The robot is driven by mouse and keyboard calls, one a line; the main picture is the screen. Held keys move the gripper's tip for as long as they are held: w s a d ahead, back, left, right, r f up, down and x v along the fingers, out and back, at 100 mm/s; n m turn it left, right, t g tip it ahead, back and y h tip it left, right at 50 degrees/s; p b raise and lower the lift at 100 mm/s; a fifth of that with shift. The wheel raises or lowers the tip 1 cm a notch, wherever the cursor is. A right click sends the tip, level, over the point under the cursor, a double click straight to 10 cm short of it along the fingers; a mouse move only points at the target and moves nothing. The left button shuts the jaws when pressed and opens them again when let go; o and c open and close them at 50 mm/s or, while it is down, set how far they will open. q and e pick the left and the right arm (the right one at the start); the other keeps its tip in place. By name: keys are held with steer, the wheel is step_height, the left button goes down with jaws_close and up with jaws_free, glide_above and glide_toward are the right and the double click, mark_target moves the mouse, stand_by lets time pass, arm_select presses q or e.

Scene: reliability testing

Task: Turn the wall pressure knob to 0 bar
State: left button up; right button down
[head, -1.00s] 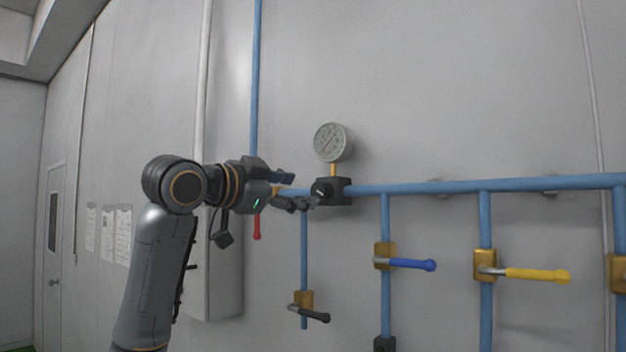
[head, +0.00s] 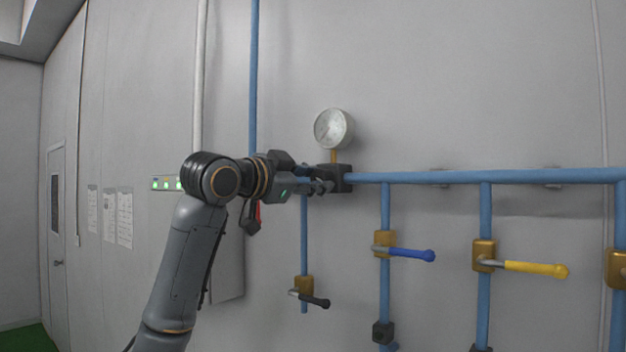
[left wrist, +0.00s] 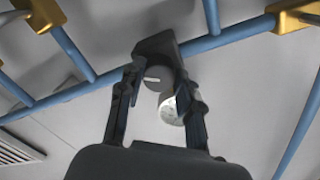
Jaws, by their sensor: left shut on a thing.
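The black pressure regulator (head: 343,178) sits on the blue wall pipe under a round gauge (head: 333,128). My left gripper (head: 322,180) is at the regulator, and its fingers cover the front knob in the head view. In the left wrist view, the dark round knob (left wrist: 157,78) with a pale mark lies between the two fingers of the left gripper (left wrist: 160,88), which is shut on it. The gauge shows partly behind the knob there (left wrist: 169,110). The gauge's reading is too small to tell. My right gripper is not in view.
Below the horizontal blue pipe (head: 440,177) are valves with a black handle (head: 315,300), a blue handle (head: 412,254) and a yellow handle (head: 535,269). A red handle (head: 257,213) is partly behind my left gripper. The wall above the pipe is mostly clear.

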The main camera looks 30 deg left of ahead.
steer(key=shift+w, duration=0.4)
arm_select(q)
steer(key=shift+n, duration=0.3)
steer(key=n+b, duration=0.6)
steer(key=n, duration=1.7)
steer(key=shift+d+n+y, duration=0.15)
steer(key=shift+n+y, duration=0.15)
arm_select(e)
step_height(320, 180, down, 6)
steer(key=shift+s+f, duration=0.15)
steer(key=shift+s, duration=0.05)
arm_select(q)
steer(key=o, duration=1.2)
steer(key=shift+c, duration=0.2)
steer(key=shift+s, duration=0.15)
